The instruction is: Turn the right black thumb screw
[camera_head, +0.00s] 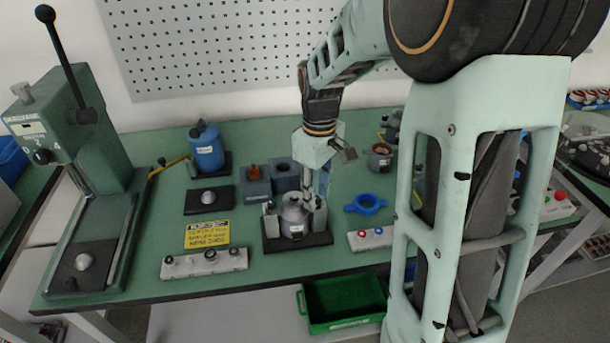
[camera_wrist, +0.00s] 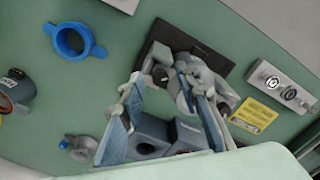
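The fixture (camera_head: 283,245) is a black plate holding a grey cylindrical part (camera_head: 293,215) with a white label, between two pale clamp blocks. My gripper (camera_head: 318,196) points down over the right-hand block and partly hides it. In the wrist view the fixture's black plate (camera_wrist: 210,62) is seen turned round. There a dark round knob, seemingly the right thumb screw (camera_wrist: 160,77), shows between my two fingertips. My gripper (camera_wrist: 163,82) is open, with a clear gap between the blue-grey fingers. I cannot tell whether a finger touches the screw.
Two dark blue-grey blocks (camera_head: 285,172) stand behind the fixture. A blue ring (camera_head: 366,204) and a small button box (camera_head: 371,239) lie to its right. A yellow label (camera_head: 207,234) and a grey strip with several knobs (camera_head: 204,263) lie left. A green press (camera_head: 85,155) stands far left.

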